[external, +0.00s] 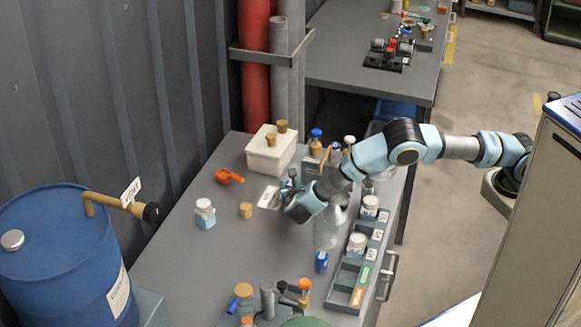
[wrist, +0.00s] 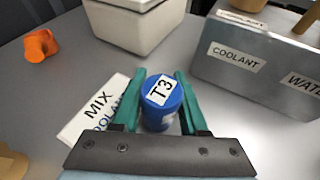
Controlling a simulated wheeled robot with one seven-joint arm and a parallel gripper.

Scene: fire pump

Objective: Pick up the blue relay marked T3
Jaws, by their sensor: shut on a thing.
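The blue relay marked T3 (wrist: 160,100) shows in the wrist view as a blue cylinder with a white label on its top. It is between the two green fingers of my gripper (wrist: 160,92), which are shut on it. I cannot tell whether its base touches the table.
A "MIX COOLANT" card (wrist: 95,110) lies left of my gripper. A white box (external: 270,152) and a grey rack marked COOLANT (wrist: 255,58) stand beyond. A clear bottle (external: 328,228) is close to my arm. An orange scoop (external: 229,177) lies left, with bare table around it.

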